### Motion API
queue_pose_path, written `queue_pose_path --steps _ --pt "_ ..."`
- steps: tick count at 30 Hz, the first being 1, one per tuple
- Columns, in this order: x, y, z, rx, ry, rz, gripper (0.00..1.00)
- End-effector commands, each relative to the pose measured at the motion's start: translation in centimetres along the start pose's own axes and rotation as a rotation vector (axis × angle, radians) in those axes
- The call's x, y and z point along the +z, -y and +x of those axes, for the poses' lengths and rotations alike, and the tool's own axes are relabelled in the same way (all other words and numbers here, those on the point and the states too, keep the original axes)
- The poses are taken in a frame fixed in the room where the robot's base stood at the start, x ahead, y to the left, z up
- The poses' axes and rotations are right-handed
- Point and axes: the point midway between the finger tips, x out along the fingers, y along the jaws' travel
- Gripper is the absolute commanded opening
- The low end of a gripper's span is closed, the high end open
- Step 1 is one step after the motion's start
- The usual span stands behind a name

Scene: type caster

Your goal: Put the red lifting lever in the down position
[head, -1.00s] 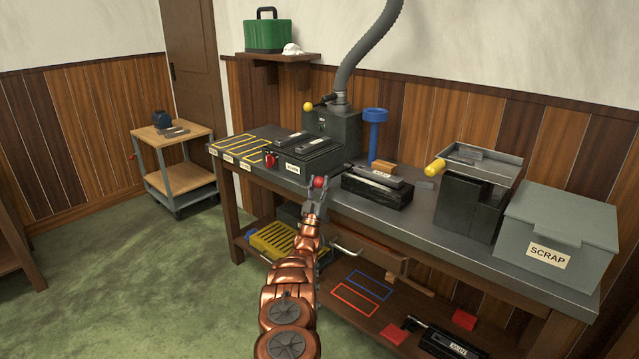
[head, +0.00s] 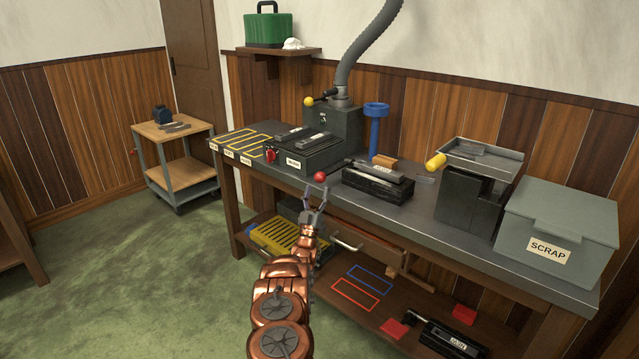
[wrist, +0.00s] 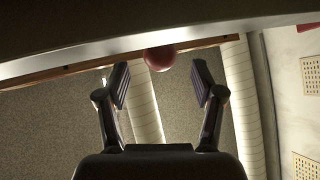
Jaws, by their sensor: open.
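The red lever shows as a round red ball knob (head: 320,177) at the bench's front edge, right of the black machine (head: 312,148). A dark rod appears to run back from it. Its up or down position is hard to tell. My gripper (head: 316,194) is open and empty, just below and in front of the knob, which no longer sits between the fingertips. In the wrist view the red knob (wrist: 159,58) lies just beyond the gap between the open fingers (wrist: 161,84), roughly centred, with no visible contact.
The bench (head: 425,208) carries a black tool block (head: 378,188) right of the knob, a black unit with a yellow handle (head: 468,205) and a grey SCRAP box (head: 570,215). A drawer (head: 368,248) and lower shelf lie under the bench.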

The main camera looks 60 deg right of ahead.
Motion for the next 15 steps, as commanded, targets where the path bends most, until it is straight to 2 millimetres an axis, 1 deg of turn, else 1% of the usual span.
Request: queue_pose_path --steps 1,6,10,15 --pt "0.1 0.1 -1.1 -0.004 0.005 -0.001 0.67" --pt "0.1 0.2 -4.2 -0.005 0.006 -0.001 0.67" --pt "0.1 0.1 -5.6 -0.003 0.003 -0.001 0.67" --pt "0.1 0.0 -6.5 0.000 0.001 -0.001 0.67"
